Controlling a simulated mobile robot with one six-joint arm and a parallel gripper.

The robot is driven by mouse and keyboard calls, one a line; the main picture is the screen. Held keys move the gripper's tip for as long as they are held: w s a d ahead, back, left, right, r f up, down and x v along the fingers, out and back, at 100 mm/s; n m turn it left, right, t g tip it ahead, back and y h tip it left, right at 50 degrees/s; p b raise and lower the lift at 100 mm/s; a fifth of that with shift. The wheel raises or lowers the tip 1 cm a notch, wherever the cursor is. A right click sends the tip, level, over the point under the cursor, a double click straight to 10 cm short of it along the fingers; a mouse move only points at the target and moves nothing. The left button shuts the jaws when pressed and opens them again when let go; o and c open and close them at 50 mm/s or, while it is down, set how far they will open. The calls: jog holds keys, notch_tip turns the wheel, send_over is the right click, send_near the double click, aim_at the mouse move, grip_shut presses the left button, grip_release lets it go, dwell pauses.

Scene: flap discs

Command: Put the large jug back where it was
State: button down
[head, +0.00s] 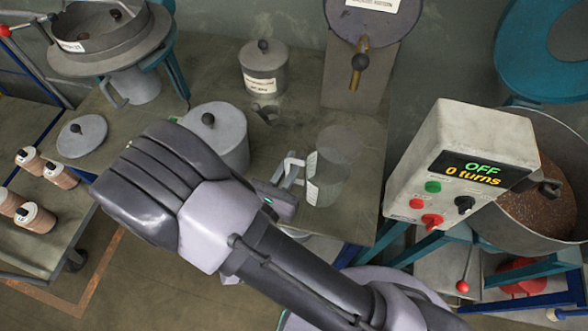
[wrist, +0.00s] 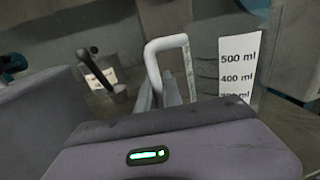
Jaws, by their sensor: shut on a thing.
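The large jug (head: 334,165) is clear, with a white handle and a white scale strip. In the head view it is upright near the right front part of the grey table (head: 300,90). My gripper (head: 291,178) is to its left, shut on the handle. In the wrist view the handle (wrist: 165,62) stands just beyond my gripper, and the strip (wrist: 236,68) on the jug reads 500 ml and 400 ml. The fingertips are partly hidden. I cannot tell whether the jug's base touches the table.
A lidded grey pot (head: 218,135) stands left of the jug, partly behind my arm. A smaller labelled canister (head: 263,68) and a dispenser with a tap (head: 360,70) stand behind. A control box (head: 460,165) reading "OFF 0 turns" and a large drum (head: 545,190) are right.

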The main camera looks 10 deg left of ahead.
jog(key=f+b, duration=0.1)
jog(key=f, duration=0.1)
jog(key=w+f+b, duration=0.1)
jog(key=f, duration=0.1)
jog(key=shift+s+r, duration=0.1)
jog(key=shift+r, duration=0.15)
jog(key=c, duration=1.9)
grip_release()
jog(key=shift+f, duration=0.15)
jog(key=o, duration=0.4)
jog(key=shift+s+a+r, duration=0.1)
jog(key=shift+s+r, duration=0.15)
jog(key=p+v, duration=0.3)
jog(key=v, duration=0.8)
jog(key=shift+s+f, duration=0.1)
jog(key=shift+s, duration=0.15)
